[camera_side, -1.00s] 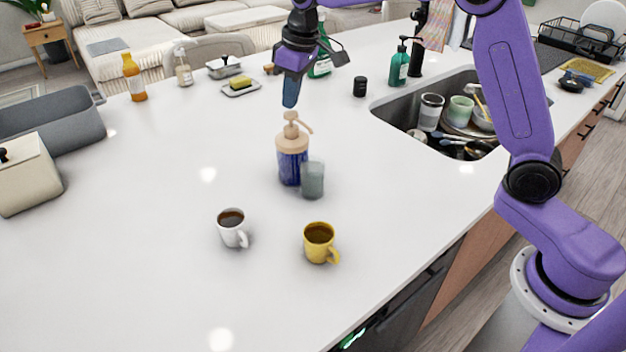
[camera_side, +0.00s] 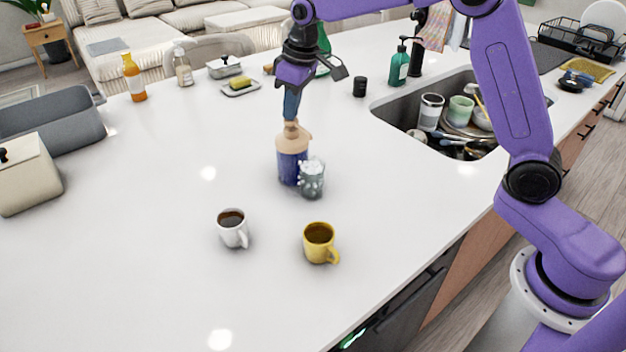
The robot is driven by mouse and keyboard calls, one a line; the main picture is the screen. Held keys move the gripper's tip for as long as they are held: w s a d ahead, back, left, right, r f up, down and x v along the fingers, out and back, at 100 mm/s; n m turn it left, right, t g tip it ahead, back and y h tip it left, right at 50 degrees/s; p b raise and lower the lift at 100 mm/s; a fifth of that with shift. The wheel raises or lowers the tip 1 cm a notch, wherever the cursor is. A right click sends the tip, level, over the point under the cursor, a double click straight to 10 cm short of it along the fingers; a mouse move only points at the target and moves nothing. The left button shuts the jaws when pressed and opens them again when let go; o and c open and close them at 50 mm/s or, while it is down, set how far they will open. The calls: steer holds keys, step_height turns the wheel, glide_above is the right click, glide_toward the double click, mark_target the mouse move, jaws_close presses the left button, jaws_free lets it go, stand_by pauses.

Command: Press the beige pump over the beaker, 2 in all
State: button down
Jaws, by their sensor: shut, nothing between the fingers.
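The pump bottle (camera_side: 291,163) has a beige pump top (camera_side: 292,134) and a blue body, and stands upright on the white counter. My gripper (camera_side: 291,118) is shut and empty, pointing down with its tips on the pump head, which is pushed down. The fingers partly hide the pump head. The beaker (camera_side: 312,184) stands close beside the bottle at its front right, and white foam (camera_side: 311,167) shows in and around its top.
A white cup (camera_side: 232,229) and a yellow cup (camera_side: 319,243) of dark liquid stand in front. The sink (camera_side: 400,113) with dishes is at the right. A green pump bottle (camera_side: 399,65) and a black jar (camera_side: 359,87) stand behind. The counter left of the pump bottle is clear.

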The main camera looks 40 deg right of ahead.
steer(key=shift+r, duration=1.4)
steer(key=shift+f, duration=0.3)
steer(key=shift+f, duration=1.15)
steer(key=shift+r, duration=1.45)
steer(key=shift+r, duration=0.1)
steer(key=shift+r, duration=2.95)
